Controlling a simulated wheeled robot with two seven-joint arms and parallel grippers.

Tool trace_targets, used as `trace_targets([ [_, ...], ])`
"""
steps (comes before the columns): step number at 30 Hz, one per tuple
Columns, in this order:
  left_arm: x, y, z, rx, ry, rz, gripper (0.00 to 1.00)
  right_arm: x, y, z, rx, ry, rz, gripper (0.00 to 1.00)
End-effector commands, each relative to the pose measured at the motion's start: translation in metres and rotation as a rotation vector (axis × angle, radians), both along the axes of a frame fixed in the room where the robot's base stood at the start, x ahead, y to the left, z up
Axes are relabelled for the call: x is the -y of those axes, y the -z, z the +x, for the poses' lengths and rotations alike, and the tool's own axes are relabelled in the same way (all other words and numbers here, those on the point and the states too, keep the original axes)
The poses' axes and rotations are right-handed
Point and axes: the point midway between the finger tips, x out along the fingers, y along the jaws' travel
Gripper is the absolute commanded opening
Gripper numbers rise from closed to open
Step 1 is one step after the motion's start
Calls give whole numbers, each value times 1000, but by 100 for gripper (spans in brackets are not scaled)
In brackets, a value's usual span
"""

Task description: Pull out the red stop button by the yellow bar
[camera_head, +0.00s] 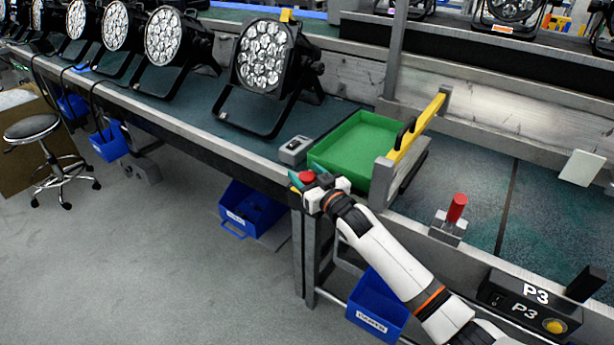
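The red stop button (307,176) is a round red cap at the bench's front edge, near the green tray. My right gripper (306,174) is at the button, with one teal fingertip to its left and one above and to its right. The fingers stand apart, but I cannot tell whether they press on the cap. The gripper and wrist hide the button's base. The yellow bar (416,128) is on a grey frame to the right of the button, beyond the tray, with a black handle beside it. My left gripper is not in view.
The green tray (345,167) looks empty. A small grey box (295,149) sits just behind the button. A red lever (457,207) and a black P3 box (530,302) stand to the right. A stage light (266,65) stands behind left; blue bins (247,211) are below.

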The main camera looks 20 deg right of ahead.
Motion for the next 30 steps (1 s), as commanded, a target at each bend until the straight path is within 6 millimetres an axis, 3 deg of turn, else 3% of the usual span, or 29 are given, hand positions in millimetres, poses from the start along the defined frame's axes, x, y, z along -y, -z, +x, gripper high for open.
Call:
trace_targets([
  [11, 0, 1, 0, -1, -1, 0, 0, 0, 4, -1, -6, 0, -2, 57],
  [18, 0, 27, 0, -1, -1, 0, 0, 0, 23, -1, -6, 0, -2, 57],
  [21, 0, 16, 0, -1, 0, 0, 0, 5, 16, -20, -9, 0, -1, 57],
  [30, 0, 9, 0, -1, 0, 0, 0, 21, 17, -79, -10, -1, -2, 57],
])
